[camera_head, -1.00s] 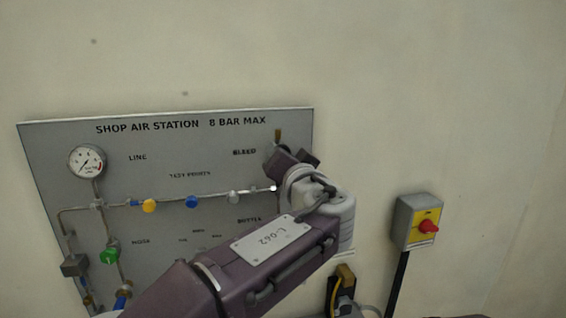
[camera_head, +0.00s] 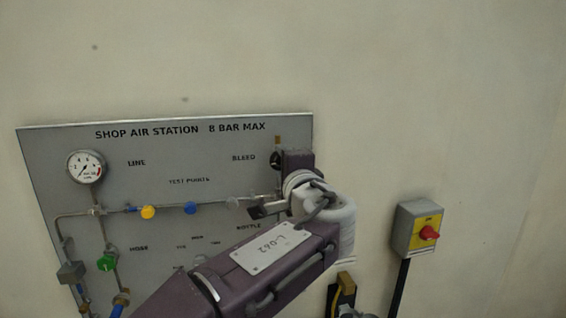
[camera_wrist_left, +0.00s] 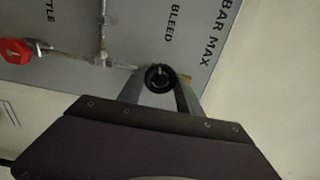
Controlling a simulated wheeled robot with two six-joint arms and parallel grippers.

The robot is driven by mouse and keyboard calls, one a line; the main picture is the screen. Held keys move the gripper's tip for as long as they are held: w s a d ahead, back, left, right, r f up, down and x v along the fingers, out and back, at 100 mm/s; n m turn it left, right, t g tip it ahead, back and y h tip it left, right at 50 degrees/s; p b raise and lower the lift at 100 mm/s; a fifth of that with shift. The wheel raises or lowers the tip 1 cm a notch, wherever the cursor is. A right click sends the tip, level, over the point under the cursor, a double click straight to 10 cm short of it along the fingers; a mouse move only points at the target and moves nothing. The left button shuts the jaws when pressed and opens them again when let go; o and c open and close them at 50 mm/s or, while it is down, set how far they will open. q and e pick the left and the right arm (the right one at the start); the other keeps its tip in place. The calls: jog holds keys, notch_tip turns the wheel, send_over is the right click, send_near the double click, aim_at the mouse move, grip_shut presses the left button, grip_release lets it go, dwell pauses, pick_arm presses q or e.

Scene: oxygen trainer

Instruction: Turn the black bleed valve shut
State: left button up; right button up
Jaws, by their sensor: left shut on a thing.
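The black bleed valve (camera_wrist_left: 160,77) is a round knob with a pale mark on its face, below the BLEED label in the left wrist view. My left gripper (camera_wrist_left: 161,86) has one grey finger on each side of the knob and is shut on it. In the head view a dark part of the valve (camera_head: 276,160) shows right of the BLEED label, beside the purple gripper body, which hides most of that area. My right gripper is in neither view.
The grey panel (camera_head: 100,230) carries a gauge (camera_head: 86,167) and yellow (camera_head: 148,212), blue (camera_head: 191,208) and green (camera_head: 106,263) knobs. A red handle (camera_wrist_left: 15,50) shows in the wrist view.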

pick_arm(q)
jog(key=m+p, duration=1)
jog(key=m, duration=1)
jog(key=shift+a+f+m, duration=0.1)
jog(key=shift+m, duration=0.3)
dwell(0.4)
jog(key=o, duration=1.4)
jog(key=shift+c, duration=0.2)
